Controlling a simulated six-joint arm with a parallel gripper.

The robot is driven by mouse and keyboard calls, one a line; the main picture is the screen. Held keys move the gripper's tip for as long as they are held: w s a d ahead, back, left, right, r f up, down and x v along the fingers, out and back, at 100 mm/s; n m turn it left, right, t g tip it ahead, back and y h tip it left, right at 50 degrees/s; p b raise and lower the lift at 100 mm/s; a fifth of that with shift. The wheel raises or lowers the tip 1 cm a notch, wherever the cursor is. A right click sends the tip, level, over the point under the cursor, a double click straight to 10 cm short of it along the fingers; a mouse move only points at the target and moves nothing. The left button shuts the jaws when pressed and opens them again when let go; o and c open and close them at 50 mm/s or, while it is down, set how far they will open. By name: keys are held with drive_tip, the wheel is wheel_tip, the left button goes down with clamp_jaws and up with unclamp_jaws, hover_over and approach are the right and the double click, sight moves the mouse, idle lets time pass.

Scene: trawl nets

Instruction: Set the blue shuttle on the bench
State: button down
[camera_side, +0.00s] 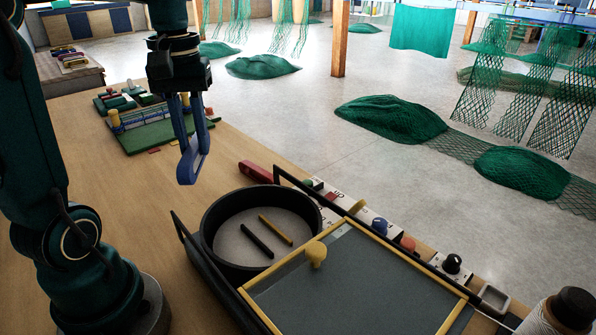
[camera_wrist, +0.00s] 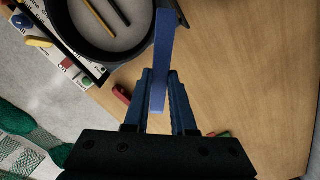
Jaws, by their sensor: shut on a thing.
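My gripper (camera_side: 185,106) is shut on the blue shuttle (camera_side: 191,160), a flat blue piece that hangs below the fingers, well above the wooden bench (camera_side: 110,200). In the wrist view the blue shuttle (camera_wrist: 161,60) shows as a long narrow bar between the fingers of my gripper (camera_wrist: 160,95), seen nearly edge-on. The bench (camera_wrist: 245,70) also fills the right of the wrist view, largely clear.
A round black tray (camera_side: 212,215) holds a black stick and a yellow stick. Next to it stands a grey board (camera_side: 350,280) with a yellow frame and knob. A red piece (camera_side: 256,172) lies behind the tray. A green board (camera_side: 160,137) with several small items lies farther back.

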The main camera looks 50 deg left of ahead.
drive_tip(key=m, duration=0.2)
drive_tip(key=a+m, duration=0.1)
drive_tip(key=m, duration=0.1)
drive_tip(key=w+m, duration=0.1)
drive_tip(key=m, duration=0.1)
drive_tip(key=shift+a, duration=0.15)
drive_tip(key=m, duration=0.1)
drive_tip(key=a+m, duration=0.1)
drive_tip(key=m, duration=0.1)
drive_tip(key=shift+w+m, duration=0.2)
drive_tip(key=shift+m, duration=0.1)
drive_tip(key=m, duration=0.2)
drive_tip(key=a+m, duration=0.1)
drive_tip(key=shift+w+a+f+m, duration=0.1)
drive_tip(key=shift+w+f+m, duration=0.05)
drive_tip(key=shift+w+m, duration=0.15)
drive_tip(key=a+f+m, duration=0.6)
drive_tip(key=a+m, duration=0.5)
drive_tip(key=m, duration=0.4)
drive_tip(key=w+d+f, duration=0.2)
drive_tip(key=w, duration=0.1)
drive_tip(key=w+d+f, duration=0.1)
drive_tip(key=w+f, duration=0.1)
drive_tip(key=w+d+f, duration=0.2)
drive_tip(key=w, duration=0.1)
drive_tip(key=shift+w+d+f, duration=0.25)
drive_tip(key=shift+w+d, duration=0.05)
drive_tip(key=shift+w, duration=0.05)
drive_tip(key=shift+f, duration=2)
drive_tip(key=shift+f, duration=0.15)
